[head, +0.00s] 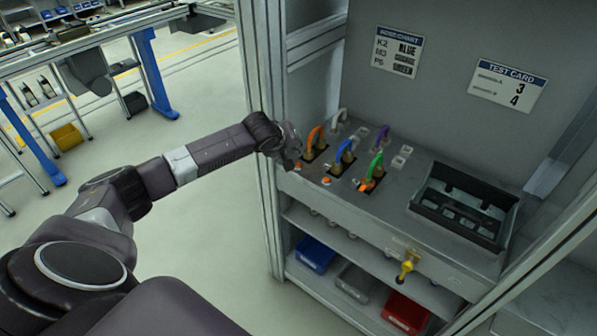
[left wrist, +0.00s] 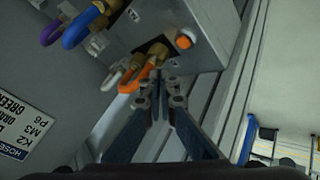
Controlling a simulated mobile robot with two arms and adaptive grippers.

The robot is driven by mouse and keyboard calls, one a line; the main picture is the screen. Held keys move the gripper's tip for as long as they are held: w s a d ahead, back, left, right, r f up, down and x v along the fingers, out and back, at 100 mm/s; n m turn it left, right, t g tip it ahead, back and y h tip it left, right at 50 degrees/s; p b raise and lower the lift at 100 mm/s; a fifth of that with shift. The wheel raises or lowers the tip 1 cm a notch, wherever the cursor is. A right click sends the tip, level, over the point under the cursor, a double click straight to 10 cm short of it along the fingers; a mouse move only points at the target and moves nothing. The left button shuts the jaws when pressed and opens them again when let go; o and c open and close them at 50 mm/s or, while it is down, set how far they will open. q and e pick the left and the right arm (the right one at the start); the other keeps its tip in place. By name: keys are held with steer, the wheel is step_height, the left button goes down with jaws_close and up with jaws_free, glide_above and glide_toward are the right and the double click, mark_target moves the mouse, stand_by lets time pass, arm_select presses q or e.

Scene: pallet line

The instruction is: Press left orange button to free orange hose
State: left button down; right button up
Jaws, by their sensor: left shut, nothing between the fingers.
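The orange hose (head: 316,137) is a short loop plugged into a brass fitting at the left end of the grey panel. It also shows in the left wrist view (left wrist: 131,80). The left orange button (head: 298,165) is at the panel's front left edge, and in the left wrist view the button (left wrist: 183,42) sits beside the hose's fitting. My left gripper (head: 292,155) is at the panel's left end, close to both; its tips are partly hidden by its own body. In the left wrist view its fingers (left wrist: 160,82) are shut and empty, near the fitting, apart from the button.
Blue (head: 345,152), green (head: 376,164), white (head: 339,116) and purple (head: 382,134) hoses stand close by. A black tray (head: 465,205) is at the panel's right. A metal frame post (head: 262,90) rises beside my left arm. Bins sit on the shelf below.

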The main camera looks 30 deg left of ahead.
mark_target(297, 165)
arm_select(q)
step_height(297, 165, down, 2)
steer(key=shift+b, duration=0.4)
steer(key=shift+f, duration=0.85)
arm_select(e)
step_height(297, 165, down, 2)
steer(key=shift+f, duration=0.2)
steer(key=shift+d, duration=0.2)
arm_select(q)
steer(key=shift+f+b, duration=0.3)
steer(key=shift+f, duration=0.6)
arm_select(e)
steer(key=shift+a, duration=0.15)
stand_by(0.5)
arm_select(q)
steer(key=shift+r+p, duration=0.85)
steer(key=shift+p, duration=0.15)
arm_select(e)
steer(key=shift+r, duration=1)
